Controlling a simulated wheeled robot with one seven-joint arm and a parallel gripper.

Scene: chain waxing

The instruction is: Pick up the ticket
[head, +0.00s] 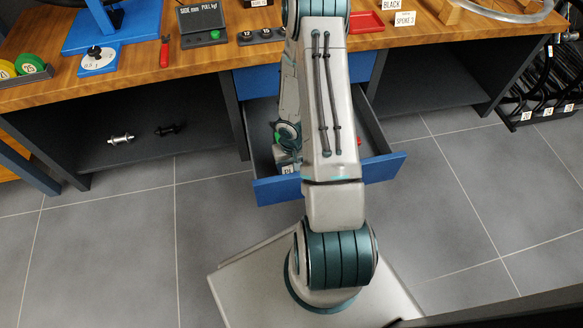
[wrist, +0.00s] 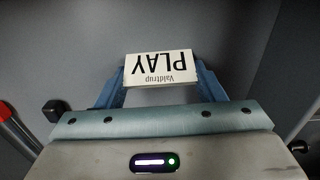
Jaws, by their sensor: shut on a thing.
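The ticket (wrist: 160,68) is a small white card with the black words "Valdtrup" and "PLAY", upside down in the wrist view. My gripper (wrist: 161,78) is shut on it, with one blue finger at each side edge of the card. In the head view my arm reaches down into the open blue drawer (head: 330,182) under the workbench. My own arm hides most of the drawer's inside there. A small white patch low in the drawer shows beside my wrist, too small to read.
The wooden workbench top (head: 215,75) holds tools and labels. Hubs (head: 121,139) lie under the bench at left. Open tiled floor is in front.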

